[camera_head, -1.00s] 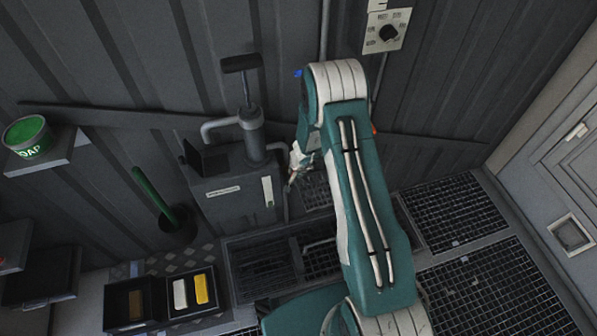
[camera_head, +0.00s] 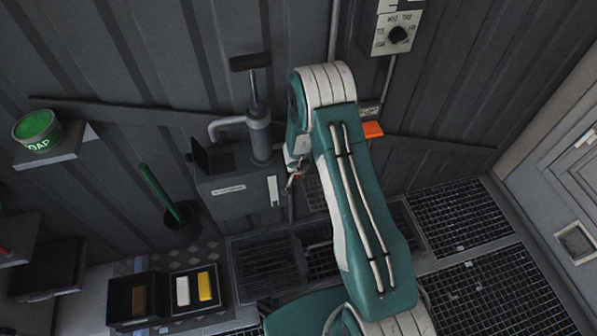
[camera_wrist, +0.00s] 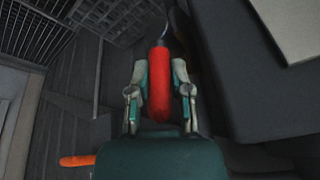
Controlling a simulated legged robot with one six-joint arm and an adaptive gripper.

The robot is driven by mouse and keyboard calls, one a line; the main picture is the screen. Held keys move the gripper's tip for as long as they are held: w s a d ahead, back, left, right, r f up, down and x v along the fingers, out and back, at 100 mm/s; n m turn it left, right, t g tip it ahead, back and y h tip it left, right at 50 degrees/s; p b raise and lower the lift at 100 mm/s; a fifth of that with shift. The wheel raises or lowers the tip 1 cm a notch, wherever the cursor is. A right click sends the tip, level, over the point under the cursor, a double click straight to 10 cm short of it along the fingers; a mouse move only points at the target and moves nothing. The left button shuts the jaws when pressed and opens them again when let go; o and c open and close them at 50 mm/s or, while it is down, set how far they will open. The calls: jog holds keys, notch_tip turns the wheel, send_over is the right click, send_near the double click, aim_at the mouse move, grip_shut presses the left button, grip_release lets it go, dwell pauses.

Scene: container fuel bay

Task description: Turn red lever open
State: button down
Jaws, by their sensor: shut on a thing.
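In the wrist view the red lever (camera_wrist: 159,85) stands between the two fingers of my gripper (camera_wrist: 160,100), which is shut on its grip. A thin metal end of the lever shows above the red part. In the head view my gripper (camera_head: 294,178) is beside the right side of the grey tank with the hand pump (camera_head: 232,190). Only a small bit of red (camera_head: 296,178) shows there, and my arm hides much of that area.
An orange handle (camera_head: 372,129) sits on the wall to the right of my arm; an orange part (camera_wrist: 77,161) also shows in the wrist view. Floor grates (camera_head: 462,215) lie right. A green-handled brush (camera_head: 160,193) stands left of the tank.

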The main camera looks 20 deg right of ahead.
jog(key=c, duration=0.5)
grip_release()
jog(key=shift+w+a, duration=0.15)
jog(key=shift+c, duration=0.2)
jog(key=shift+r, duration=0.1)
jog(key=v, duration=1.2)
